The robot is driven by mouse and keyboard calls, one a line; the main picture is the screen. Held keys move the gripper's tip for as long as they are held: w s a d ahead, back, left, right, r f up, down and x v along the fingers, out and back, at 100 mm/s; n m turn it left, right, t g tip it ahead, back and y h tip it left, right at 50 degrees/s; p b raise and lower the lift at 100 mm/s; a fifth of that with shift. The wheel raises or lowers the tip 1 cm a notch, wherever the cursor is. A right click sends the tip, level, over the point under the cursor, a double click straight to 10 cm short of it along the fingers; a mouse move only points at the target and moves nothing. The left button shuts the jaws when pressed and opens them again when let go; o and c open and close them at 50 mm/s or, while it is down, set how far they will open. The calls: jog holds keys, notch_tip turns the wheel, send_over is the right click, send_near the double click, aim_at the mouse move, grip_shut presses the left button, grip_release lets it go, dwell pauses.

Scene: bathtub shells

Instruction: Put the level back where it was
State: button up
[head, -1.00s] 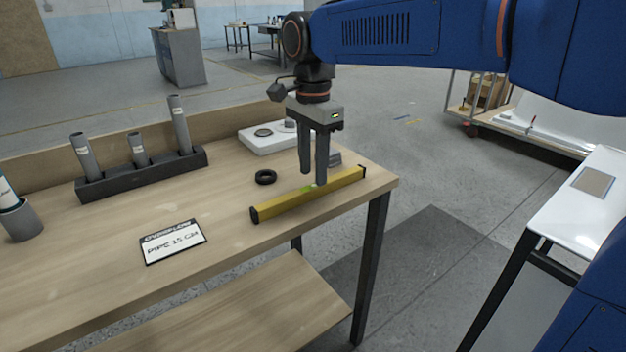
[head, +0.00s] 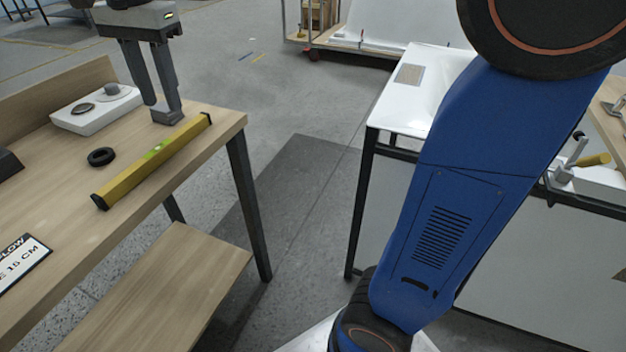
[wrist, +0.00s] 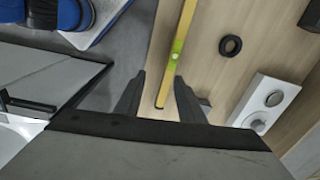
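The level (head: 150,162) is a long yellow bar with a green vial and dark ends. It lies flat on the wooden bench (head: 65,150), near its right edge. It also shows in the wrist view (wrist: 178,45). My gripper (head: 161,112) is at the upper left of the head view, fingers down, above the bench by the level's far end. The fingers are apart and empty. In the wrist view the level's near end shows between the fingertips (wrist: 158,82), beyond them. The exact height of the fingertips above the bench is hard to tell.
A small grey block (head: 165,115) sits behind the level. A black ring (head: 101,157) and a white box with round tops (head: 95,110) are to the left. A printed sign (head: 20,262) lies in front. A white-topped table (head: 420,100) stands across a floor gap.

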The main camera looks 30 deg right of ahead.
jog(key=s+d+f+n+t, duration=0.1)
jog(key=s+d+f+n, duration=0.3)
jog(key=d, duration=0.4)
jog(key=s+d+f+n+t, duration=0.1)
jog(key=s+d+f, duration=0.45)
jog(key=d, duration=0.25)
jog(key=s+d+f+n+t, duration=0.2)
jog(key=s+d+f+n, duration=0.3)
jog(key=s+f, duration=0.5)
jog(key=shift+d+f, duration=0.65)
jog(key=shift+d, duration=0.3)
